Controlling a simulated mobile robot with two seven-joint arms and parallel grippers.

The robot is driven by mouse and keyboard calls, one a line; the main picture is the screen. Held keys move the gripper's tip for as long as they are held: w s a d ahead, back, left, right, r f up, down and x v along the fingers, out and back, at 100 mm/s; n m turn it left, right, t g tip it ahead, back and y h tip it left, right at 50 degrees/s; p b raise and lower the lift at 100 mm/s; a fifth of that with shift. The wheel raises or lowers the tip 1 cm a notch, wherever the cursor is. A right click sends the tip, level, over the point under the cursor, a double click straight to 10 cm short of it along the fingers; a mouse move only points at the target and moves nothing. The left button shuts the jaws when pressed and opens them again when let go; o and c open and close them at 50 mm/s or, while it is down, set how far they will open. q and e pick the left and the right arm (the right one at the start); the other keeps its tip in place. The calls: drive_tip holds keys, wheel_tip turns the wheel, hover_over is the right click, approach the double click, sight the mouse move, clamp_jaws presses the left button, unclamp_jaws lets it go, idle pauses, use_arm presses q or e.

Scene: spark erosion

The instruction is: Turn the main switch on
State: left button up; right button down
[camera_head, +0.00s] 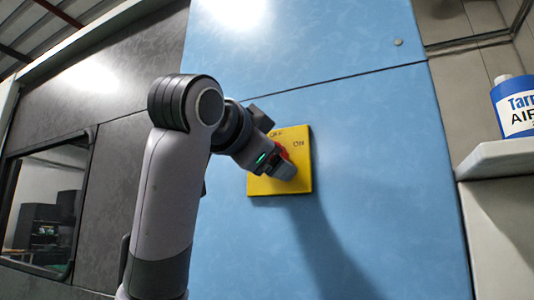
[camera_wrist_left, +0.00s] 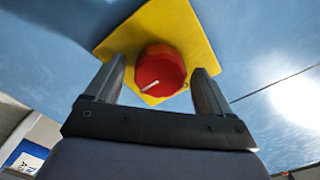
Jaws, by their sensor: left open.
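The main switch is a red rotary knob (camera_wrist_left: 160,72) on a square yellow plate (camera_head: 262,184) fixed to a blue panel. The plate carries the labels OFF at its top and ON to the right. In the left wrist view a pale line marks the knob's face and slants toward lower left. My left gripper (camera_head: 284,165) is in front of the plate. In the left wrist view its open fingers (camera_wrist_left: 158,85) stand on either side of the knob, with gaps visible. In the head view the gripper hides most of the knob. My right gripper is not in view.
The blue panel (camera_head: 390,160) is flat and clear around the plate. A grey shelf (camera_head: 500,158) at the right holds a blue and white can (camera_head: 515,108). A dark-framed window (camera_head: 45,205) is in the grey wall at the left.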

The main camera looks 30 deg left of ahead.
use_arm(q)
drive_tip(key=shift+s, duration=0.1)
drive_tip(key=s+b, duration=0.2)
drive_tip(key=s, duration=0.5)
drive_tip(key=shift+d, duration=0.25)
